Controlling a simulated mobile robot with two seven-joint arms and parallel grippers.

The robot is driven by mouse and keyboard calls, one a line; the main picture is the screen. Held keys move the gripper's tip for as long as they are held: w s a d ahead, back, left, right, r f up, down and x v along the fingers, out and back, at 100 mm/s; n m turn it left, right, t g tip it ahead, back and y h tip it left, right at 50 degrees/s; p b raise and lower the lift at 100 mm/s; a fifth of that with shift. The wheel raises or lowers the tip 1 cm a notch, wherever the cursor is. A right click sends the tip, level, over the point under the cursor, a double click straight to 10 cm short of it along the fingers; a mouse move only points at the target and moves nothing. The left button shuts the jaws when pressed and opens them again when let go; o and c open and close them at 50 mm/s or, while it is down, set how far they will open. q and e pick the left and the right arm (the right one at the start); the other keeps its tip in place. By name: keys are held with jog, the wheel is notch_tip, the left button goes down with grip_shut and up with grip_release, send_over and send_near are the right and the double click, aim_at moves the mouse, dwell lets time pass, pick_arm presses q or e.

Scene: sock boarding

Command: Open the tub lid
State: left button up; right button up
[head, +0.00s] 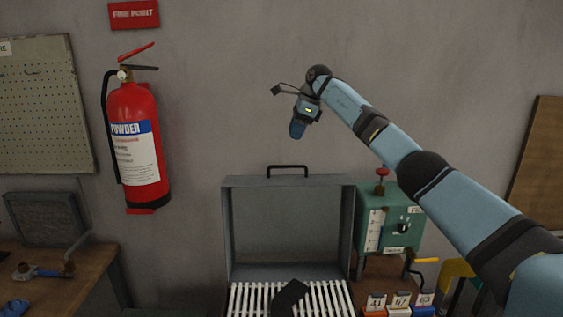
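The tub's grey lid (290,222) stands upright at the lower middle of the head view. It is raised, with its hollow inner side facing me and a dark handle (288,168) on its top edge. In front of it is a white slatted rack (330,300) with a dark, bent flat piece (290,298) lying on it; the picture's bottom edge cuts both off. My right gripper (297,130) hangs in the air above the lid, pointing down and apart from the handle. Its fingers are too small to read. My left gripper is not in view.
A green box (388,225) with a gauge and red knob stands right of the lid. Small labelled blocks (400,303) sit before it. A wooden bench (60,285) is at left. A fire extinguisher (137,145) hangs on the wall. The air around my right gripper is clear.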

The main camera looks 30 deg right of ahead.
jog(key=p+x, duration=0.1)
jog(key=x, duration=1)
jog(key=shift+a, duration=0.1)
grip_shut()
